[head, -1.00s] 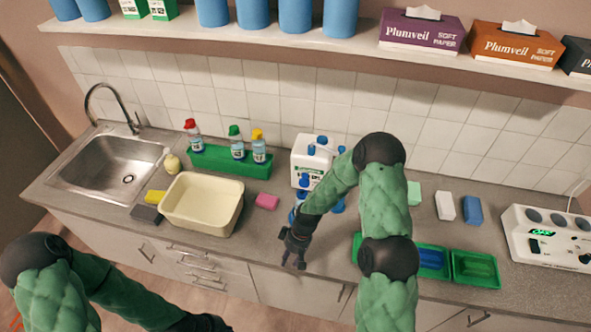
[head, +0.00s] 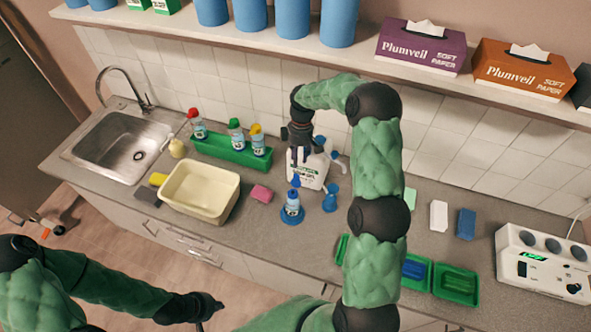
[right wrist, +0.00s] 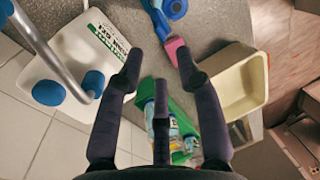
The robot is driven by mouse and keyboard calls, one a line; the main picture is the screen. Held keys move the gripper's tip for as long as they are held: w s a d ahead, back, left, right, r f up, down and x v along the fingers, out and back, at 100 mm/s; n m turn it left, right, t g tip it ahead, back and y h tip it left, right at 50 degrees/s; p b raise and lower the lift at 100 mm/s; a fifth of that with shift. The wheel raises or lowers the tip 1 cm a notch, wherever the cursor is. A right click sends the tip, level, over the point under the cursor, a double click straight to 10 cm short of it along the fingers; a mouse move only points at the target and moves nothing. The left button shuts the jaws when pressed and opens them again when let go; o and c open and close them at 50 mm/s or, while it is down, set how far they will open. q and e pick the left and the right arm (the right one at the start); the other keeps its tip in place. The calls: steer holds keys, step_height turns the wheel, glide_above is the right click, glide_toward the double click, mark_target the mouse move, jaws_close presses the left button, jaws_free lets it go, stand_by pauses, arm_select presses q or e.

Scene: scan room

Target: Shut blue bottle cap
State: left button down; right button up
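A small bottle (head: 292,206) with a blue cap (head: 295,181) stands upright on a blue round base on the counter. I cannot tell how the cap sits. In the right wrist view, blue parts that appear to be this bottle's show at the top edge (right wrist: 160,14). My right gripper (head: 302,152) hangs in front of the white jug (head: 308,172), above and behind the small bottle. In the right wrist view its three fingers (right wrist: 153,80) are spread and empty. My left gripper (head: 207,304) is low at the front, away from the counter, its fingers unclear.
A blue funnel-like piece (head: 331,199) stands right of the bottle. A green rack (head: 225,154) holds bottles with red, green and yellow caps. A cream basin (head: 200,190), pink sponge (head: 261,193) and green trays (head: 456,284) are nearby. The shelf (head: 300,48) hangs above.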

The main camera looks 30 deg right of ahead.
mark_target(297, 178)
steer(key=x, duration=0.3)
steer(key=p+x, duration=0.1)
steer(key=x, duration=0.3)
steer(key=shift+d+f+p, duration=0.2)
steer(key=shift+p, duration=0.1)
jaws_close()
